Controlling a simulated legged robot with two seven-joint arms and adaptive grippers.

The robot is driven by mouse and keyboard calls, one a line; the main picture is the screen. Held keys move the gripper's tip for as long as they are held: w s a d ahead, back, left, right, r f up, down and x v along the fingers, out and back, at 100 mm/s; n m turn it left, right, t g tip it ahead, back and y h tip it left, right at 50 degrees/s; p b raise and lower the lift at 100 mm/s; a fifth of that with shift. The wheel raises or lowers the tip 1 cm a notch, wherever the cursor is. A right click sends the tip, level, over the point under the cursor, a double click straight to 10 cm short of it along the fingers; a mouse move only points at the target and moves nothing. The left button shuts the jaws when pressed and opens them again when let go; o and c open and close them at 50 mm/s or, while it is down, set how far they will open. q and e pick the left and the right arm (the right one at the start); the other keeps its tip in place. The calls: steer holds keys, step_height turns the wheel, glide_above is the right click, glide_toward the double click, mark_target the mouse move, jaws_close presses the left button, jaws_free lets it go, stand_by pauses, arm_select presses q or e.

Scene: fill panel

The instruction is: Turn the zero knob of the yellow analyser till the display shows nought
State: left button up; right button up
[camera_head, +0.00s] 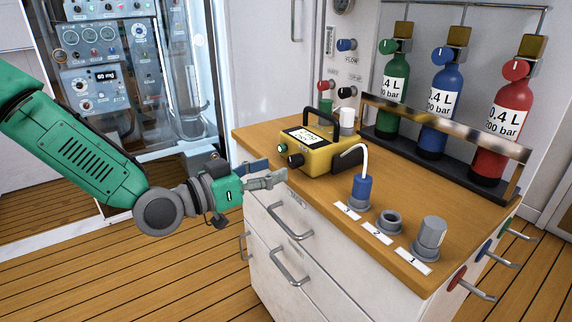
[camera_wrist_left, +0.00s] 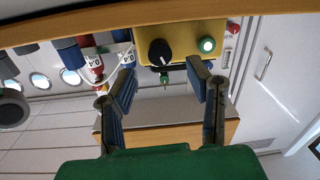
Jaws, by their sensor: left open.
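The yellow analyser (camera_head: 321,158) stands on the wooden worktop, with a black handle over it and a light display (camera_head: 303,136) on top, too small to read. Its front has a black knob (camera_head: 296,160) and a green button (camera_head: 282,147). The wrist view also shows the analyser (camera_wrist_left: 183,32), the knob (camera_wrist_left: 160,52) with a white mark, and the lit green button (camera_wrist_left: 207,44). My left gripper (camera_head: 268,172) is open and empty, in front of the analyser near the worktop's edge. In the wrist view its fingers (camera_wrist_left: 163,82) are spread, apart from the knob. My right gripper is not in view.
On the worktop (camera_head: 320,191), a blue-capped fitting (camera_head: 362,190) with a white tube stands near numbered sockets. Green, blue and red bottles (camera_head: 503,125) stand behind a metal rail (camera_head: 440,125). Drawer handles (camera_head: 290,223) project below. A glass-fronted instrument cabinet (camera_head: 150,90) stands behind my left arm.

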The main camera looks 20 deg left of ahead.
arm_select(q)
steer(key=v, duration=0.6)
steer(key=shift+s+a, duration=0.25)
steer(key=shift+s, duration=0.1)
stand_by(1.4)
